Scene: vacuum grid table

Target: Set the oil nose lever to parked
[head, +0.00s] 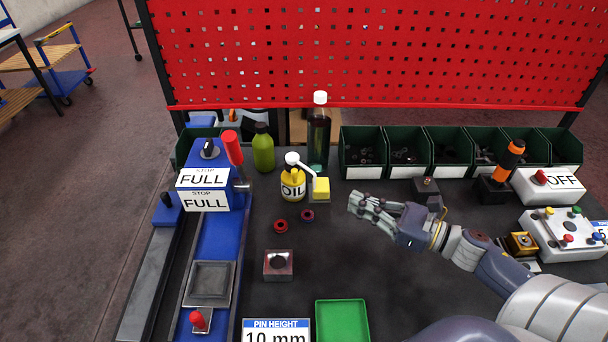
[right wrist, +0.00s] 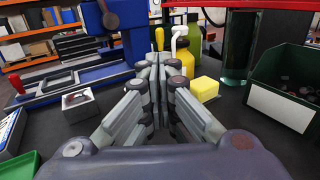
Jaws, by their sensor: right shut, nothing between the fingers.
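The yellow oil can (head: 293,187) with its "OIL" label stands upright at the middle of the table. Its white nose lever (head: 303,167) slants down to the right from the white cap, toward a yellow block (head: 321,188). My right gripper (head: 356,204) is shut and empty, to the right of the can and block and apart from them in the head view. In the right wrist view the fingers (right wrist: 160,60) point toward the can (right wrist: 183,63) and partly hide it; the yellow block (right wrist: 205,88) is just right of them. My left gripper is out of view.
A green bottle (head: 263,148) and a dark bottle with a white cap (head: 319,135) stand behind the can. Green bins (head: 363,172) line the back. Red rings (head: 281,226) lie in front. The blue fixture (head: 216,240) is at left, a green tray (head: 342,322) at front.

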